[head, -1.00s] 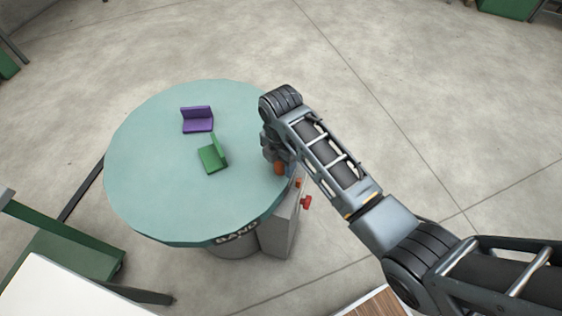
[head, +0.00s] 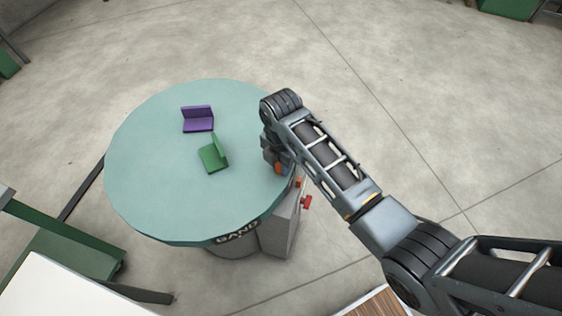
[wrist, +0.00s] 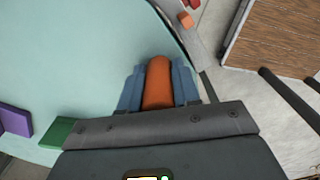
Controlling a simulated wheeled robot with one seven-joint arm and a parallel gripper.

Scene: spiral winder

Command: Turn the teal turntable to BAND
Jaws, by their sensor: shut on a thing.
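The teal turntable (head: 150,180) is a large round disc on a grey drum, left of centre in the head view. It also fills the upper left of the wrist view (wrist: 70,50). The word BAND (head: 237,233) is on its near rim side. An orange upright handle (wrist: 158,82) stands near the disc's right edge, and its lower part shows in the head view (head: 279,168). My gripper (wrist: 158,92) is shut on the orange handle, with a blue-grey finger on each side. In the head view my arm hides most of the gripper.
A purple bracket (head: 198,120) and a green bracket (head: 213,154) stand on the disc. A grey box (head: 283,228) with a red knob (head: 307,202) is beside the drum at the right. A white-topped green stand (head: 60,290) is at the lower left.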

